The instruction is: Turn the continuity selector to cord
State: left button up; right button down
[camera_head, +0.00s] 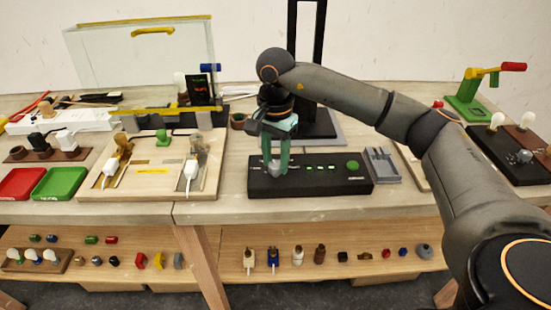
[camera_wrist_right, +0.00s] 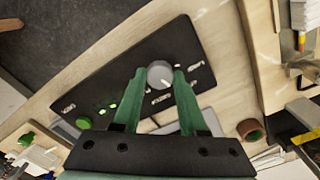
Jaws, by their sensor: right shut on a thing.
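The continuity box (camera_head: 335,183) is a black panel lying on the bench, with several lit green indicators and a green button (camera_head: 352,165) at its right end. Its selector (camera_wrist_right: 160,74) is a round grey knob with a white pointer mark and small white labels around it, too small to read surely. My right gripper (camera_head: 274,166) points down at the box's left end, and its green fingers are shut on the selector knob. In the right wrist view the fingertips (camera_wrist_right: 159,73) sit on either side of the knob. My left gripper is not in view.
A wooden fixture board (camera_head: 205,182) with white plugs lies left of the box. A grey tray (camera_head: 382,166) stands close on its right. A black upright frame (camera_head: 322,60) rises behind. Red (camera_head: 22,183) and green trays (camera_head: 60,183) are at the far left.

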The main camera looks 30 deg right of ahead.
aim_at(275, 164)
jog(key=shift+r+n, duration=0.1)
jog(key=shift+n, duration=0.2)
jog(key=shift+c, duration=2.2)
grip_release()
pick_arm(q)
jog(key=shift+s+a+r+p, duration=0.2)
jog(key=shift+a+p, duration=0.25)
jog(key=shift+p, duration=0.15)
pick_arm(e)
notch_tip(275, 164, up, 12)
jog(key=shift+r, duration=0.2)
jog(key=shift+a, duration=0.1)
